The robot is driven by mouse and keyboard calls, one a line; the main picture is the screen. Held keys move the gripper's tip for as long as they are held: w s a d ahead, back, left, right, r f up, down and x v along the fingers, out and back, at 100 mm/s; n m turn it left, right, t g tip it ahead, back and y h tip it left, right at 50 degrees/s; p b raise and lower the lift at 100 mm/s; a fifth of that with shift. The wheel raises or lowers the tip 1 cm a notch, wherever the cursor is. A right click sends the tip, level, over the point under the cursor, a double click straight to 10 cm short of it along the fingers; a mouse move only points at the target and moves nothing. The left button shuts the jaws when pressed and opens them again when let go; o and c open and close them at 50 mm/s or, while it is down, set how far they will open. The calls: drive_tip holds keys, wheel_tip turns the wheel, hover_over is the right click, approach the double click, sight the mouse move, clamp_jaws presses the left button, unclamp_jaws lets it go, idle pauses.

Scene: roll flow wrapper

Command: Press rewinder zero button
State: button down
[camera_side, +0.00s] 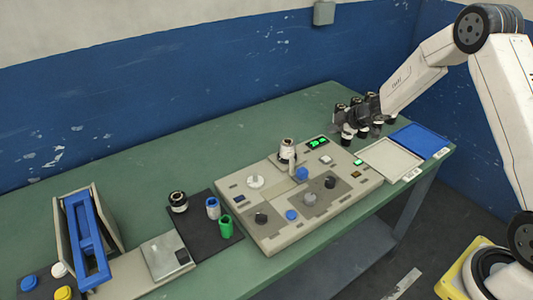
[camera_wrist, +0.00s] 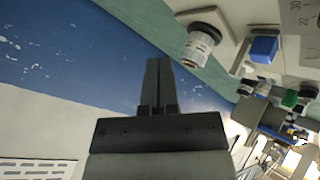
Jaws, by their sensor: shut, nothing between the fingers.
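The beige rewinder panel (camera_side: 262,192) lies on the green table. It carries a green-lit display (camera_side: 317,142), a small pale button (camera_side: 325,159) just below it, and a small green-lit button (camera_side: 358,162) near the right edge. I cannot read which button is the zero button. My gripper (camera_side: 345,137) is at the panel's back right corner; the side view does not settle whether it touches. In the wrist view my gripper (camera_wrist: 158,63) has its fingers shut together and empty. A pale roll with a dark end (camera_wrist: 200,45) shows to the right of the fingertips there.
Left are a dark mat (camera_side: 207,243) with small rolls and a blue frame (camera_side: 85,240).

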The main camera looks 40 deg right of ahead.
sight(324, 156)
drive_tip(key=shift+f, duration=0.15)
drive_tip(key=shift+f, duration=4.25)
drive_tip(key=shift+f, duration=0.9)
drive_tip(key=shift+r, duration=0.9)
drive_tip(key=shift+r, duration=2.5)
